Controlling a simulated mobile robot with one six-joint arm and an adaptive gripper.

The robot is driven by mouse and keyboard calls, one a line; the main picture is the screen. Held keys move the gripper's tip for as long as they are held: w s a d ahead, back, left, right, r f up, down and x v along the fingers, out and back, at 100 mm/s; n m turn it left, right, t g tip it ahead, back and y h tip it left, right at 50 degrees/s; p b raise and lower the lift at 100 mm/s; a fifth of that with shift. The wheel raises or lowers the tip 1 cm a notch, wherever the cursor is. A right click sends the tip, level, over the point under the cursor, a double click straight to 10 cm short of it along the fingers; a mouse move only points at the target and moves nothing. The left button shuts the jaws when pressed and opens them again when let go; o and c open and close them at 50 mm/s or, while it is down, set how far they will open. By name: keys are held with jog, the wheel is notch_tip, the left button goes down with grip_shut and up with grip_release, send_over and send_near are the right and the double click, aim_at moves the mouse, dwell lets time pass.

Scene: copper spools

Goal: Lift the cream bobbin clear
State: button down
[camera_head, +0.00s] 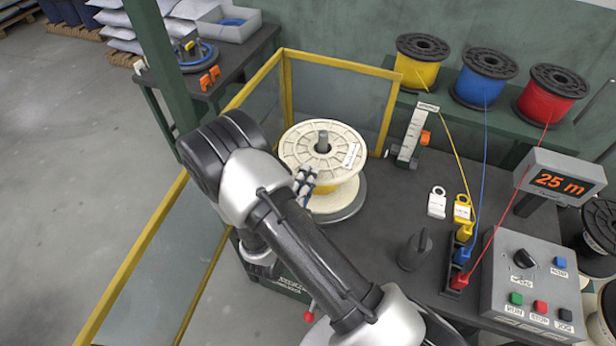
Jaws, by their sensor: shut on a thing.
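The cream bobbin (308,147) has wide round flanges, a white label on top and yellow wire wound between the flanges. It sits upright around a dark spindle (322,140) that shows through its centre hole. A grey round base (357,206) lies under it, and I cannot tell whether the two touch. My gripper (306,184) is at the near side of the bobbin, shut on it. My own arm hides part of the bobbin's near left side and the exact contact.
A yellow-framed clear guard (338,62) stands behind and left of the bobbin. Yellow (420,66), blue (483,80) and red (549,95) spools stand on a back shelf. Their wires run to guides (463,255) at right. A control box (535,285) and dark post (414,252) stand on the bench.

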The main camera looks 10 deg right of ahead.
notch_tip(320, 180, up, 25)
jog(key=p, duration=2.1)
jog(key=shift+r, duration=0.1)
jog(key=shift+a, duration=0.1)
